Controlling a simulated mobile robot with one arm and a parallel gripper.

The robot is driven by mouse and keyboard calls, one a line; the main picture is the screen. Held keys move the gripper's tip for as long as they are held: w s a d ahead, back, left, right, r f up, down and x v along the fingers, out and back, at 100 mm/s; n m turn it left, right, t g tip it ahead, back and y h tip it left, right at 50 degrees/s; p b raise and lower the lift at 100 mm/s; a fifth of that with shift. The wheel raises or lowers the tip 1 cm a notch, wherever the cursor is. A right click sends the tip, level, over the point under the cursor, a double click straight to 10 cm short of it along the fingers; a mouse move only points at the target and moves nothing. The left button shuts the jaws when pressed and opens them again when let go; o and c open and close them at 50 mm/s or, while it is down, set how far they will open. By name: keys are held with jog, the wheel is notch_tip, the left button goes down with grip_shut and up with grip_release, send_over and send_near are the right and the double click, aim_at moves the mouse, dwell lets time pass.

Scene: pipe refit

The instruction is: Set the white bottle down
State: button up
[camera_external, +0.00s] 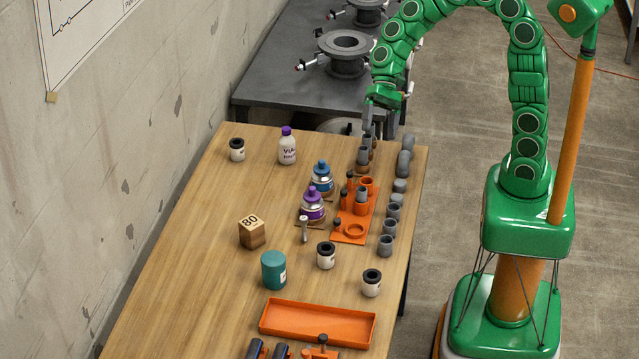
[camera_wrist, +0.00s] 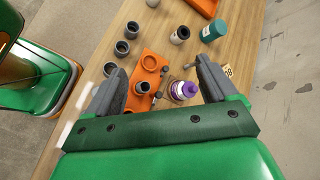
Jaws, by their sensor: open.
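The white bottle (camera_external: 287,150) has a purple cap and a printed label. It stands upright on the wooden table (camera_external: 190,240), near the far left edge in the external view. I cannot make it out in the wrist view. My gripper (camera_external: 372,122) is above the far right part of the table, to the right of the bottle and apart from it. In the wrist view my gripper (camera_wrist: 160,70) has its two grey fingers spread wide, with nothing held between them.
A purple-topped can (camera_external: 313,206) and a blue-topped can (camera_external: 322,178) stand mid-table beside an orange fixture (camera_external: 350,228). Several grey fittings (camera_external: 390,228) line the right edge. A small jar (camera_external: 237,150) is left of the bottle. An orange tray (camera_external: 318,322) lies nearer the camera.

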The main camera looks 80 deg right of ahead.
jog(key=s+d+n+h, duration=0.3)
jog(key=s, duration=0.6)
jog(key=s+d+r+n+g+h, duration=0.1)
jog(key=s+d+n+h, duration=0.2)
jog(key=s, duration=0.6)
jog(key=s+d+n+h, duration=0.3)
jog(key=s+d, duration=0.1)
jog(key=s, duration=0.5)
jog(key=shift+s+d+r+g+h, duration=0.25)
jog(key=shift+s+r+g+h, duration=0.05)
jog(key=shift+r, duration=0.1)
